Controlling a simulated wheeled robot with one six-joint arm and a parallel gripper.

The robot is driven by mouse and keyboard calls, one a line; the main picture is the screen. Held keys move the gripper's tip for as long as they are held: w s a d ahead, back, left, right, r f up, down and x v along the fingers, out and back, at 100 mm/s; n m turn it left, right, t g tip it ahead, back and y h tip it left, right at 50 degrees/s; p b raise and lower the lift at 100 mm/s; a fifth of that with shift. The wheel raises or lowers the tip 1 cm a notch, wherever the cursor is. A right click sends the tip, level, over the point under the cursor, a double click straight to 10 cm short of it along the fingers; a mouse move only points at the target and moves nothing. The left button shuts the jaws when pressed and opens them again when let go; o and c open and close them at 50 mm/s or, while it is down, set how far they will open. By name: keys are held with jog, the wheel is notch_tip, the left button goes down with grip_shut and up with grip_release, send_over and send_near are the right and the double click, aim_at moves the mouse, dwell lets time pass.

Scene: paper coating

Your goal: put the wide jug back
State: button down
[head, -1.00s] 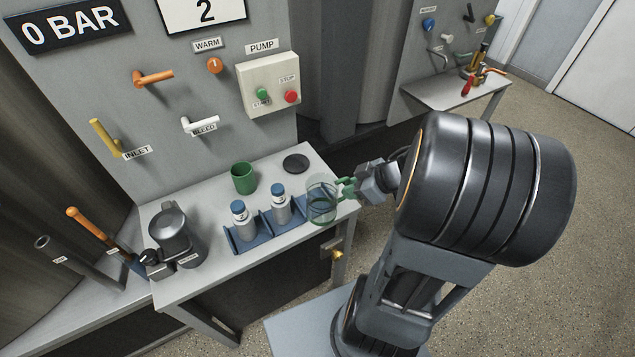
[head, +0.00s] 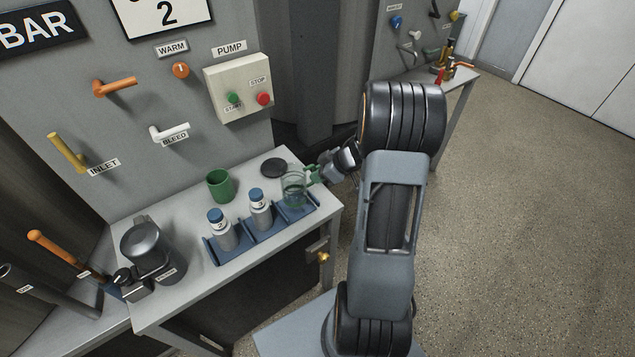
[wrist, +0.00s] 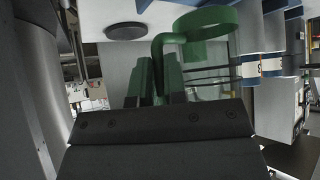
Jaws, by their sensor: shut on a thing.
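The wide jug (head: 293,188) is clear, green-tinted glass. In the head view it is upright at the right end compartment of the blue rack (head: 262,237); I cannot tell whether it rests there or hangs just above. My gripper (head: 315,174) comes from the right and is shut on the jug's handle side. In the wrist view the green fingers (wrist: 160,82) close at a green handle (wrist: 160,45), with the clear body beyond. Two grey bottles with blue caps, the left (head: 221,230) and the middle (head: 260,209), stand in the other compartments.
A green cup (head: 219,187) and a dark round disc (head: 273,168) are on the bench behind the rack. A dark metallic pot (head: 147,246) stands at left. The wall panel with levers and the pump box (head: 238,88) rises behind. Open floor lies right.

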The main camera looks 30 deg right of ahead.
jog(key=shift+w+f+b, duration=0.15)
jog(key=shift+f+b, duration=0.15)
jog(key=shift+f, duration=1.4)
jog(key=shift+f, duration=0.15)
jog(key=shift+f, duration=0.25)
jog(key=c, duration=1.2)
grip_release()
jog(key=shift+o, duration=0.2)
